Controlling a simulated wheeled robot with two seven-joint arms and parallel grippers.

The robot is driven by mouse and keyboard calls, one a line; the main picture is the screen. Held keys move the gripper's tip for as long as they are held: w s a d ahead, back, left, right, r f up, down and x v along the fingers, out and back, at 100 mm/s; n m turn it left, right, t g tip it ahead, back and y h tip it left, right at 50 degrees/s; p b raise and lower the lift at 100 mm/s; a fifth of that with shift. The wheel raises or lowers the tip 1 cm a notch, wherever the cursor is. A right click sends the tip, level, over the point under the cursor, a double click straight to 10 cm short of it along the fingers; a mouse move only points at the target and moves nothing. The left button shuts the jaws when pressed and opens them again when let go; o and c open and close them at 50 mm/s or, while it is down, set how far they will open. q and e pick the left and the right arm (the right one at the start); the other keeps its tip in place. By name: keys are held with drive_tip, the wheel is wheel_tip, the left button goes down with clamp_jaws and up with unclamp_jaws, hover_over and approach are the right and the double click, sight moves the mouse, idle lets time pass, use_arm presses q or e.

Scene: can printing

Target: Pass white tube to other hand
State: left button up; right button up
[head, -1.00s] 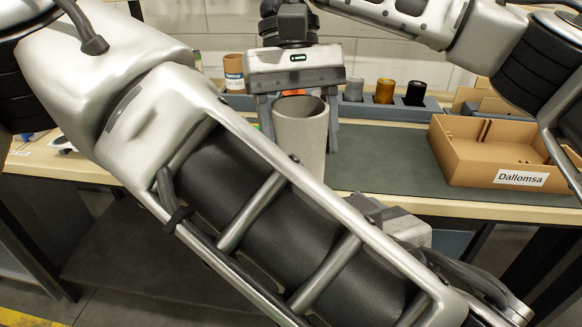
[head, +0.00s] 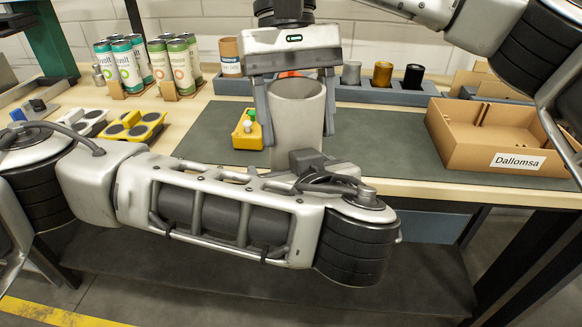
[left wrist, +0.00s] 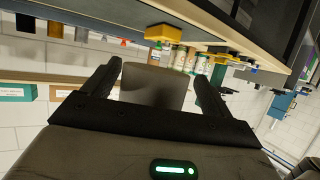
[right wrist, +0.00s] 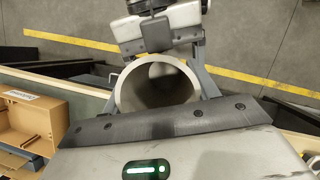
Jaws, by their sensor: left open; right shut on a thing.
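The white tube (head: 297,112), pale grey in this light, stands upright with its open end up in the head view. My right gripper (head: 298,138) is shut on it, one finger on each side, above the front of the table. In the right wrist view the tube's open end (right wrist: 157,88) faces me, with my left gripper's body (right wrist: 155,22) just beyond it. In the left wrist view my left gripper (left wrist: 156,70) is open, and the tube (left wrist: 153,84) shows between its fingers. In the head view my left arm hides the tube's lower end and most of that gripper.
A cardboard box (head: 505,135) labelled Dallomsa stands at the right. Cans (head: 120,65) stand at the back left, near yellow (head: 133,124) and white holders. A blue-grey rack (head: 390,93) holds small cylinders.

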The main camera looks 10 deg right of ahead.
use_arm(q)
drive_tip(key=c, duration=1)
drive_tip(key=shift+c, duration=0.2)
use_arm(e)
drive_tip(key=o, duration=1.1)
drive_tip(key=shift+d, duration=0.1)
